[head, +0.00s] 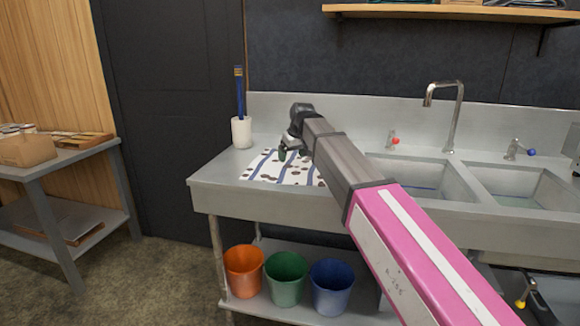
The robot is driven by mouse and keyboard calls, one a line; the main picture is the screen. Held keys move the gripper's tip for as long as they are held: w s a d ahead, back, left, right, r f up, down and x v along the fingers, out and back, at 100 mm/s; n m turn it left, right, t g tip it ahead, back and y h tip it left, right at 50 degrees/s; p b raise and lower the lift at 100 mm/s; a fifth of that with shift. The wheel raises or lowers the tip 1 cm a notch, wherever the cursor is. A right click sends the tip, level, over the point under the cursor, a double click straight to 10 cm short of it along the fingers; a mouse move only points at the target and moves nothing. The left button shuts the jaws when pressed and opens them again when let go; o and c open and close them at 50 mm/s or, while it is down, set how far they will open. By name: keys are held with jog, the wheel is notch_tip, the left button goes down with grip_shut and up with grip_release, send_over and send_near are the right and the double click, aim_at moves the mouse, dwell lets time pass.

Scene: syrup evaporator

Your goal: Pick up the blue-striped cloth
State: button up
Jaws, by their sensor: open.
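The blue-striped cloth (262,168) lies flat on the left drainboard of the steel sink counter. It is white with blue stripes and dark spots. My gripper (283,154) is over the cloth's upper middle, pointing down, open, with nothing seen between its fingers. My arm comes in from the lower right and hides the cloth's right part. I cannot tell whether the fingertips touch the cloth.
A white cup (241,132) with a blue-handled tool stands behind the cloth. Two sink basins (425,180) with a tall faucet (455,115) lie to the right. Orange (243,272), green (286,279) and blue (331,287) buckets stand below. A side table (60,165) is at left.

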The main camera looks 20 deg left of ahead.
jog(key=shift+x, duration=1.2)
jog(key=shift+c, duration=0.2)
grip_shut()
notch_tip(320, 180, up, 12)
jog(key=shift+r, duration=0.1)
notch_tip(320, 180, up, 18)
dwell(0.7)
